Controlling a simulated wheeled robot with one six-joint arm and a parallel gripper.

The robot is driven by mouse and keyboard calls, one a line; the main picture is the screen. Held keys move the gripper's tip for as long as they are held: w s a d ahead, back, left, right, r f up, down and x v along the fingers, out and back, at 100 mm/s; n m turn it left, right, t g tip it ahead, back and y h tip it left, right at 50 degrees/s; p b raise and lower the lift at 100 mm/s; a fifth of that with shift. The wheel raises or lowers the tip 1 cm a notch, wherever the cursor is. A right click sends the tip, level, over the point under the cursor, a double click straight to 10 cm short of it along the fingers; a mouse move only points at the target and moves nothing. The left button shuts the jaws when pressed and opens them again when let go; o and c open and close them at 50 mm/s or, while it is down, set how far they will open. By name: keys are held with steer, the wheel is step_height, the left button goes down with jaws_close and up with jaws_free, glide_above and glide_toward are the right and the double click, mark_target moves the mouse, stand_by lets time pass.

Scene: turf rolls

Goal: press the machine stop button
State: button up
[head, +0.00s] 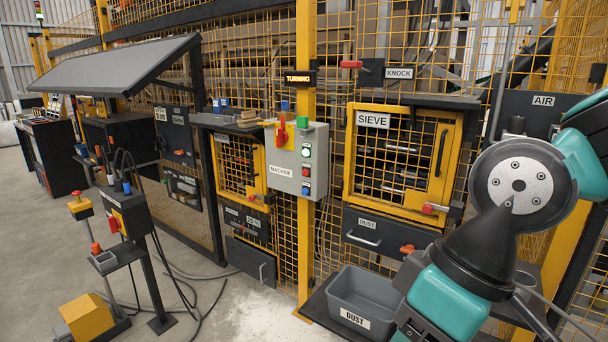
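A grey control box labelled MACHINE (283,171) is mounted on a yellow post in the middle of the head view. No stop label is legible. A red rotary handle (281,131) on a yellow plate is at the box's upper left, and a green block sits on top. A sign reading TURNING is above it. My arm's teal and black links fill the right side, apart from the box. My gripper does not show.
A yellow-framed SIEVE door (403,160) and a DUST drawer (378,232) are right of the box. A grey DUST bin (367,300) stands below. A black pedestal (130,215) and a yellow block (86,317) stand left, with loose cables on the open floor.

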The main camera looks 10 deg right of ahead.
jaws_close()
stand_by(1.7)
